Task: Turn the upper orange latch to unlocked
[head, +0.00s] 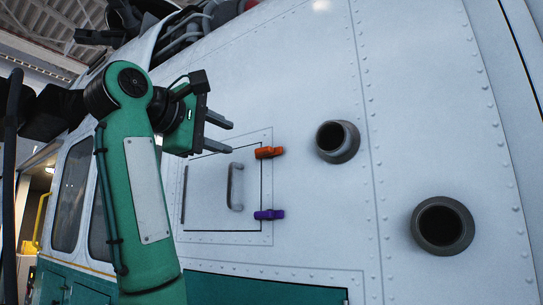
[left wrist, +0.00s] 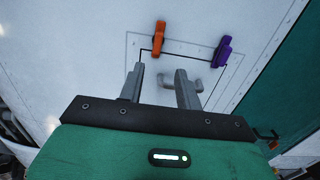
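The upper orange latch (head: 269,152) lies sideways at the upper right corner of a hatch (head: 208,190) on the white helicopter's side. A purple latch (head: 269,214) sits below it on the same edge. My left gripper (head: 230,137) is open and empty, up and left of the orange latch and apart from it. In the left wrist view the orange latch (left wrist: 158,40) is beyond the open fingers (left wrist: 162,78), with the purple latch (left wrist: 223,50) to its right. My right gripper is in neither view.
A grey handle (head: 235,187) stands out from the hatch, left of the latches. Two dark round pipes, one nearer the latch (head: 337,141) and one lower right (head: 442,226), stick out of the riveted skin. The panel around the orange latch is clear.

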